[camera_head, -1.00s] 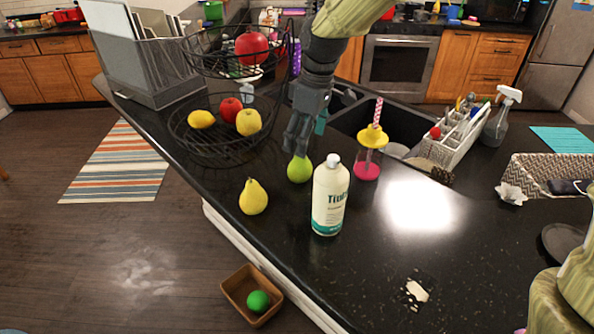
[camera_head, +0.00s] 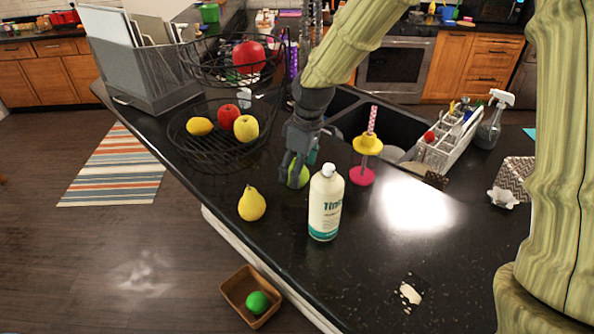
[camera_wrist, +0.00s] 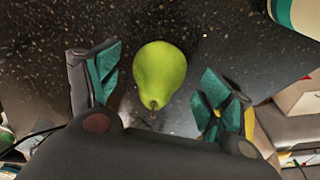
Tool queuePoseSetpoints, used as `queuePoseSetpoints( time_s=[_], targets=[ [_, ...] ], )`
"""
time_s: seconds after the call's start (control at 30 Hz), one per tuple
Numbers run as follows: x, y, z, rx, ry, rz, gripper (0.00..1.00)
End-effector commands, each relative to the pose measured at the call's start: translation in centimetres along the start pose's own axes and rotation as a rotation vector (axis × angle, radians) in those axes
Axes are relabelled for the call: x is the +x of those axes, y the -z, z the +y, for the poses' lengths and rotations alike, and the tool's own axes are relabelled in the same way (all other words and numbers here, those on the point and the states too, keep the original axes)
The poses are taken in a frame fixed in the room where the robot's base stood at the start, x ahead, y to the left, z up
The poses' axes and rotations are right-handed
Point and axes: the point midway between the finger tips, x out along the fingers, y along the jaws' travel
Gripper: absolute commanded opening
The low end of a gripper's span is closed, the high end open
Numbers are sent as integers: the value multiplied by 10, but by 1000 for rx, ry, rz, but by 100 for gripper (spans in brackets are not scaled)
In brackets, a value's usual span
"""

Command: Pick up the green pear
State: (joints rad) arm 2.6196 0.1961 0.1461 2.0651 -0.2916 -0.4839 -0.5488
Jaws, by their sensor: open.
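The green pear (camera_head: 303,176) is on the black counter, behind and left of a white bottle (camera_head: 325,203). My gripper (camera_head: 293,178) is down at the pear and hides part of it in the head view. In the wrist view the pear (camera_wrist: 160,74) lies between the two spread teal-padded fingers (camera_wrist: 158,92), with a gap on each side. My gripper is open and holds nothing. A yellow pear (camera_head: 251,204) stands apart on the counter, nearer the edge.
A two-tier wire basket (camera_head: 213,150) with fruit stands to the left. A pink and yellow item (camera_head: 365,160) and the sink (camera_head: 385,128) are to the right. The bottle stands close to my gripper. The front counter is mostly clear.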

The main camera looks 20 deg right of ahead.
Motion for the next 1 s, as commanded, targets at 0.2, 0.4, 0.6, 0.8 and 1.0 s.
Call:
queuePoseSetpoints(
  time_s=[0.2,0.4,0.6,0.8,1.0],
  targets=[
    [19,0,1,0,1,-2,80],
    [27,0,1,0,-1,-1,80],
    [28,0,1,-1,-1,0,80],
    [28,0,1,0,-1,0,47],
    [28,0,1,-1,-1,0,26]
  ],
)
